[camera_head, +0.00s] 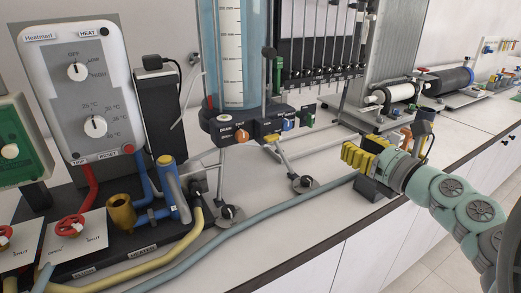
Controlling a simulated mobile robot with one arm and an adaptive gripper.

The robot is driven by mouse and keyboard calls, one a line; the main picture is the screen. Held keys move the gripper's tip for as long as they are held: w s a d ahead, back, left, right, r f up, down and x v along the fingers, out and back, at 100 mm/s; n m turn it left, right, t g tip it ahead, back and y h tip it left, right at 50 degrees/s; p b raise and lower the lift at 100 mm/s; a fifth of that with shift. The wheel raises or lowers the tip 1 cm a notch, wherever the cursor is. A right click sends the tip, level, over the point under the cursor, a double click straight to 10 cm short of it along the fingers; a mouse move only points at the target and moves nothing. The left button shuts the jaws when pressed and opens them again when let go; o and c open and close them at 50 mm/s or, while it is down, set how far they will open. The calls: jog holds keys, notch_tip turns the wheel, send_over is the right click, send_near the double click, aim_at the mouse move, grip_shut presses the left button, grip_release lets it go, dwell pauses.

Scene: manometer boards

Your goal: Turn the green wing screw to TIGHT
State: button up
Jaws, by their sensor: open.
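A small green knob (308,119) shows at the right end of the dark valve block (262,124) under the manometer. It may be the green wing screw, but its wings and any TIGHT mark are too small to read. Another green piece (277,70) stands upright on a stem above the block. My gripper (352,156), with yellow fingers, is open and empty. It is over the front of the bench, to the right of and below the valve block, clearly apart from both green parts.
Orange knob (241,135) and blue knob (288,124) sit close by on the block. The clear column (230,50) rises behind it. Feet with dark knobs (303,183) and a pale blue hose (285,217) lie in front. Heater unit (85,85) stands left.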

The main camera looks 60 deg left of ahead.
aim_at(312, 121)
jog(key=a+p, duration=0.1)
jog(key=a, duration=0.4)
jog(key=a+p, duration=0.1)
jog(key=a, duration=0.4)
jog(key=w+a+p, duration=0.1)
jog(key=a, duration=0.4)
jog(key=shift+r, duration=0.15)
jog(key=shift+a, duration=0.3)
grip_shut()
jog(key=shift+d, duration=0.1)
